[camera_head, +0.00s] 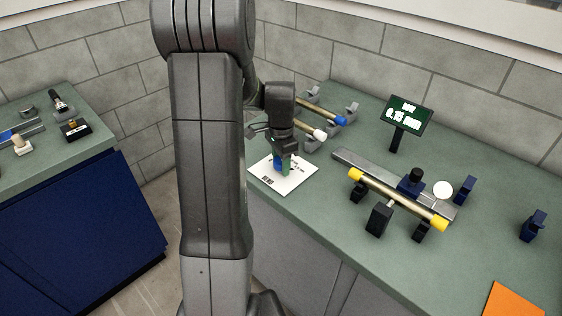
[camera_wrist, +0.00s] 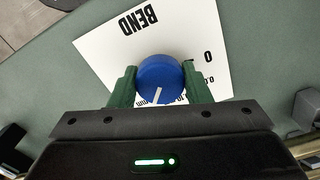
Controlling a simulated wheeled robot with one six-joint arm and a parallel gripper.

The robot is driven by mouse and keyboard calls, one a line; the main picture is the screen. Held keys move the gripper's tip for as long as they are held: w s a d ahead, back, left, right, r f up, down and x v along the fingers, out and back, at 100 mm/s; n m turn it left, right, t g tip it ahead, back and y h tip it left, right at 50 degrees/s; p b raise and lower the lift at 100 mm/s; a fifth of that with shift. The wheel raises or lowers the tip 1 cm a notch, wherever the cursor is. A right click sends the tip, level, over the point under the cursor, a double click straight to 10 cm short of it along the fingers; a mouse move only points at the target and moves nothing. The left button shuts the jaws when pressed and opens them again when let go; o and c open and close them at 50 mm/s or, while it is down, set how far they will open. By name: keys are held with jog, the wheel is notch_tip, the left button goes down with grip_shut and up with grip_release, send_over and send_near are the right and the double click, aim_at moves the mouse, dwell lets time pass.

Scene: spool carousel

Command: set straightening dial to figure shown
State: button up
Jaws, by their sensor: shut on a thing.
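The blue dial (camera_wrist: 160,78) is a round knob with a white pointer line, set on a white card (camera_wrist: 100,50) printed "BEND" and figures. The pointer faces the lower edge of the wrist view; the figures near it are partly hidden. My gripper (camera_wrist: 160,85) has its green fingers on both sides of the dial, shut on it. In the head view my gripper (camera_head: 283,165) is down over the white card (camera_head: 297,182), with the dial (camera_head: 279,167) between its fingers. A display (camera_head: 405,114) on a post shows a figure that looks like 0.15 mm.
A brass rod with yellow ends (camera_head: 395,199) lies across dark supports right of the card. Rods with blue and white ends rest on grey holders (camera_head: 350,112) behind. An orange sheet (camera_head: 512,306) lies at the near right.

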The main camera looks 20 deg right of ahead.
jog(key=shift+r, duration=0.1)
jog(key=o, duration=1)
notch_tip(320, 180, up, 14)
jog(key=shift+f, duration=0.1)
jog(key=shift+f, duration=0.1)
notch_tip(320, 180, down, 14)
jog(key=shift+r, duration=0.1)
dwell(0.6)
